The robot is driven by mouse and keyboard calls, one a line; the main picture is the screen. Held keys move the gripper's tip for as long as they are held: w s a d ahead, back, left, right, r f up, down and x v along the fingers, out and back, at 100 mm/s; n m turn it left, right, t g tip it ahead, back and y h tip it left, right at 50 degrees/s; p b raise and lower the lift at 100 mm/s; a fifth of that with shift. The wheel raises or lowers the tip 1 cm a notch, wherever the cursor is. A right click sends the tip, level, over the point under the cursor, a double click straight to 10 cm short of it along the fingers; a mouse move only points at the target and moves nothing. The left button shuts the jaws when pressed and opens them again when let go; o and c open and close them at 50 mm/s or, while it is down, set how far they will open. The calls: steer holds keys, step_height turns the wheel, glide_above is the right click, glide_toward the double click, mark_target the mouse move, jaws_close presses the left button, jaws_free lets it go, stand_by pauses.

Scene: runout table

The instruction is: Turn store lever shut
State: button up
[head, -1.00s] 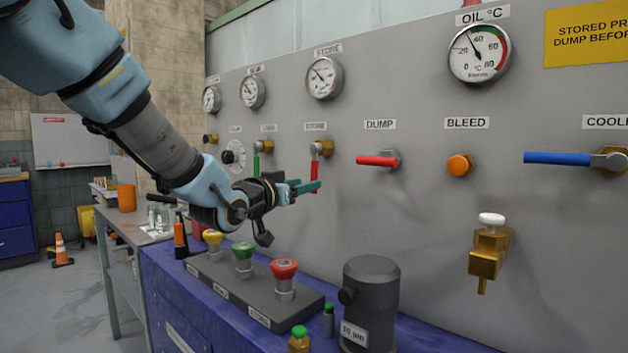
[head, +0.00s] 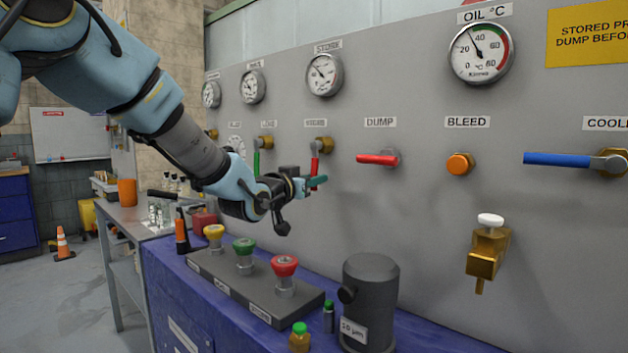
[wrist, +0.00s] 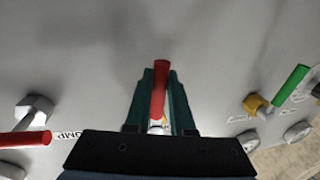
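The store lever (head: 315,166) is a red handle hanging straight down from a brass valve under the STORE label (head: 326,122). My gripper (head: 317,181) is at the handle, with its teal fingers at handle height and partly covering it in the head view. In the wrist view the red handle (wrist: 160,88) stands between the two teal fingers of my gripper (wrist: 160,80), its free end reaching past the fingertips. The fingers are close on both sides of it. I cannot tell whether they press on it.
The red dump lever (head: 377,159) lies horizontal to the right, and a green lever (head: 256,163) hangs to the left. Below my gripper are several mushroom buttons on a dark box (head: 232,283) and a grey filter canister (head: 368,300). The panel area below the dump lever is clear.

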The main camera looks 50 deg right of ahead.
jaws_close()
stand_by(0.9)
